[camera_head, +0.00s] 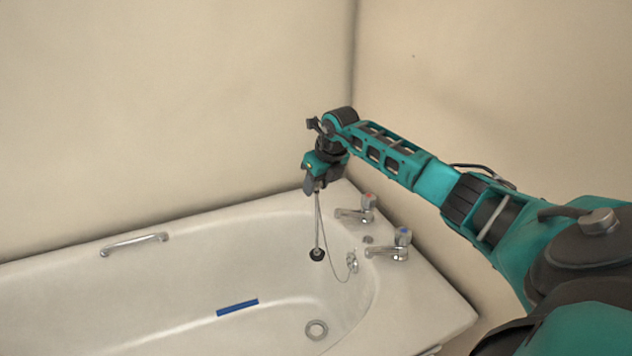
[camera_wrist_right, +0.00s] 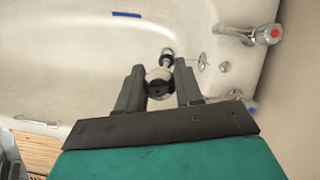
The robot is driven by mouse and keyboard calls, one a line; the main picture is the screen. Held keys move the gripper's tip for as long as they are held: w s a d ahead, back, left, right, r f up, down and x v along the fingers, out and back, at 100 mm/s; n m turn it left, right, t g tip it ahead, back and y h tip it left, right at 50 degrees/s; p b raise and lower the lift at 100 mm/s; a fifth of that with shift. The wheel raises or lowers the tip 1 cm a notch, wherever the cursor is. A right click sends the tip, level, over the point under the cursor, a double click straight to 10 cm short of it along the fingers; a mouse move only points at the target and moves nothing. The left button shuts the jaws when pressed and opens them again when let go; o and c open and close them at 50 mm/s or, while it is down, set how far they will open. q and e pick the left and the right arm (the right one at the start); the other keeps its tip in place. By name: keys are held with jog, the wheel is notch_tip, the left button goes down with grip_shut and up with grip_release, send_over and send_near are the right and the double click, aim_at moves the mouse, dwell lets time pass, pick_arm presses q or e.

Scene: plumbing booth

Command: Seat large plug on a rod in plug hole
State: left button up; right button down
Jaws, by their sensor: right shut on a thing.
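The large plug (camera_head: 316,254) is a black disc on the lower end of a thin upright metal rod (camera_head: 318,222). My right gripper (camera_head: 313,186) is shut on the upper end of the rod. The plug hangs over the tub, above and apart from the metal-rimmed plug hole (camera_head: 316,329) in the picture. In the right wrist view the fingers (camera_wrist_right: 160,90) stand on both sides of a round pale rod top (camera_wrist_right: 159,82). A dark ringed shape shows just beyond it; I cannot tell whether it is plug or hole. My left gripper is not in view.
The white bathtub (camera_head: 120,290) has a grab bar (camera_head: 134,244) on its far side. Two taps, red-topped (camera_head: 368,205) and blue-topped (camera_head: 400,243), stand at the right end. A thin chain (camera_head: 335,278) runs to a wall fitting (camera_head: 352,262). A blue strip (camera_head: 237,307) lies inside.

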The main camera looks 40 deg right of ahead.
notch_tip(320, 180, down, 18)
jog(key=b, duration=1.3)
jog(key=shift+r+b, duration=0.2)
jog(key=shift+b, duration=0.1)
jog(key=shift+f, duration=0.4)
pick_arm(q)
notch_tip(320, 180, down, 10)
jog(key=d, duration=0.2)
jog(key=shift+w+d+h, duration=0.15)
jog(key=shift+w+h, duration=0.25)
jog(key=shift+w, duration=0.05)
pick_arm(e)
notch_tip(320, 180, down, 15)
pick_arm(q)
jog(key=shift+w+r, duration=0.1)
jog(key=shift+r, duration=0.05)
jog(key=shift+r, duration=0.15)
pick_arm(e)
jog(key=shift+a+f, duration=0.1)
jog(key=shift+a, duration=0.05)
